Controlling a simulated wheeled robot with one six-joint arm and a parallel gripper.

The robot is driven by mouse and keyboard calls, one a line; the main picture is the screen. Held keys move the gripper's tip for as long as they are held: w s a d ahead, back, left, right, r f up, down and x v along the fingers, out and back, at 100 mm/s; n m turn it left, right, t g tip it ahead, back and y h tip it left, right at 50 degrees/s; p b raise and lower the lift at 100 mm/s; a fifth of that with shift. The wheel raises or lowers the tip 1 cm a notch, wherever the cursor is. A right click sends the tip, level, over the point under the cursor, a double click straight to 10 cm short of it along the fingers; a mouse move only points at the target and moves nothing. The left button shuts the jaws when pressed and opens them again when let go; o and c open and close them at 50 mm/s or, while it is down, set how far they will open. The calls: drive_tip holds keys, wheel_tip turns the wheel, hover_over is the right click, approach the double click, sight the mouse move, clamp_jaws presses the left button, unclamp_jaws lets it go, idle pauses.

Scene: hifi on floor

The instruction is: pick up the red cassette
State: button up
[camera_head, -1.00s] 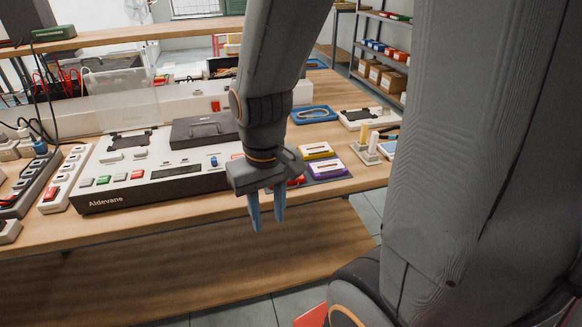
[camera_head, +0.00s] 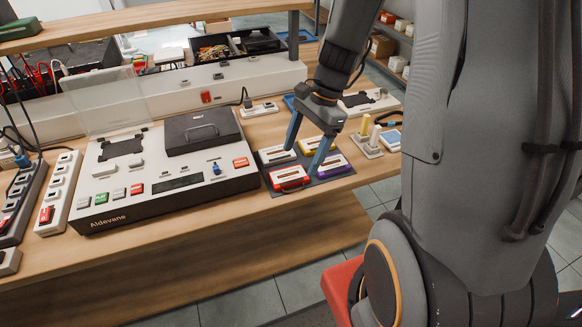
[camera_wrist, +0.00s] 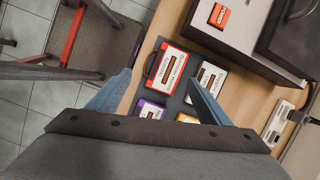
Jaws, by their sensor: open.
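The red cassette (camera_head: 289,178) lies on a dark mat (camera_head: 305,183) at the front edge of the wooden bench. In the wrist view the red cassette (camera_wrist: 168,68) shows beyond and between my fingertips, with a pale label. A white cassette (camera_head: 277,155), a yellow cassette (camera_head: 318,145) and a purple cassette (camera_head: 332,166) lie on the same mat. My gripper (camera_head: 304,160) is open and empty above the mat, its blue fingers spread wide.
A grey and white Aldevane console (camera_head: 160,178) stands left of the mat. A white stand with pale yellow pegs (camera_head: 368,140) is on the right. A wooden shelf and bins (camera_head: 235,48) stand behind.

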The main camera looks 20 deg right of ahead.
sight(289, 175)
drive_tip(key=m, duration=0.1)
drive_tip(key=w+d+m+p, duration=0.1)
drive_tip(key=shift+w+r+m+y, duration=0.15)
drive_tip(key=shift+w+m+y, duration=0.15)
drive_tip(key=shift+w+f, duration=0.1)
drive_tip(key=shift+f, duration=0.2)
drive_tip(key=shift+p+x, duration=0.8)
drive_tip(key=shift+x, duration=2.85)
drive_tip(key=shift+a+r, duration=0.15)
drive_tip(key=shift+a, duration=0.05)
drive_tip(key=c, duration=1.1)
drive_tip(key=shift+c, duration=0.2)
